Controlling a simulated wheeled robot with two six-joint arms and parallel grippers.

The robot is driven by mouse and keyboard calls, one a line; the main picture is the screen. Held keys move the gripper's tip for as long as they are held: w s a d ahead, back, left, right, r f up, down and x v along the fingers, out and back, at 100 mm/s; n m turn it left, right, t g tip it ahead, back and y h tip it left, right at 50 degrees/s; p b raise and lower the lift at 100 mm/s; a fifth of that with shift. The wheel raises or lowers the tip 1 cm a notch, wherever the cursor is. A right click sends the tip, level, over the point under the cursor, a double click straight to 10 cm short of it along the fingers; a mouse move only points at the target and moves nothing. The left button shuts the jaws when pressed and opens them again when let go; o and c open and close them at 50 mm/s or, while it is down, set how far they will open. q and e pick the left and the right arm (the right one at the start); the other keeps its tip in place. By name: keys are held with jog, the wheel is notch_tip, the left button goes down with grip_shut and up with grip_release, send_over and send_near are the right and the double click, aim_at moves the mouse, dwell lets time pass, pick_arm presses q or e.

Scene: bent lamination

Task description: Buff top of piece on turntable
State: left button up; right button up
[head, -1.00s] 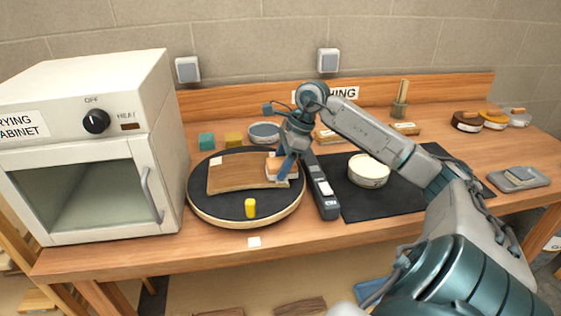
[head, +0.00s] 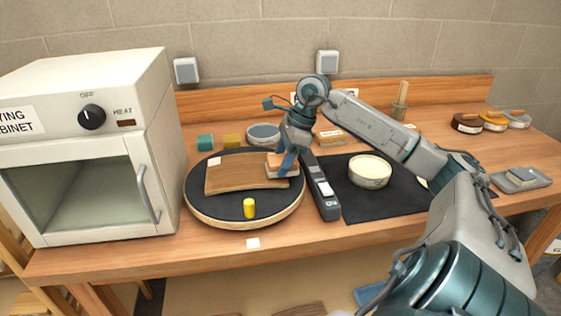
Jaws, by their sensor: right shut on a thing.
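The turntable (head: 215,209) is a round black-topped disc with a pale wooden rim on the bench. The bent wooden piece (head: 237,175) lies on it, with a small white square at its far left corner. My right gripper (head: 284,170) is shut on a buffing block (head: 282,160) with an orange-tan top and pale underside. The block is at the right end of the piece and looks to be on its top surface; exact contact is hard to tell. A yellow peg (head: 249,208) stands on the turntable's front part. My left gripper is not in view.
A white drying cabinet (head: 72,130) stands at the left. A dark grey bar-shaped controller (head: 327,200) lies right of the turntable. Beyond it, a black mat (head: 350,206) holds a round tin (head: 370,171). Small pots and lidded tins line the back.

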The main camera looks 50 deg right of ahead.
jog(key=shift+w+a+r, duration=0.1)
jog(key=shift+a+r, duration=0.05)
jog(key=shift+r, duration=0.5)
jog(key=shift+w+a+r, duration=0.1)
jog(key=shift+a+r, duration=0.05)
jog(key=shift+r, duration=0.45)
jog(key=shift+r+p, duration=0.35)
jog(key=shift+r, duration=0.05)
jog(key=shift+p+v, duration=0.4)
jog(key=shift+v, duration=0.4)
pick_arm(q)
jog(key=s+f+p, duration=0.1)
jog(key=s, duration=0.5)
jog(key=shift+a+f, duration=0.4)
pick_arm(e)
jog(key=shift+w+a+r, duration=0.15)
jog(key=shift+r, duration=1.2)
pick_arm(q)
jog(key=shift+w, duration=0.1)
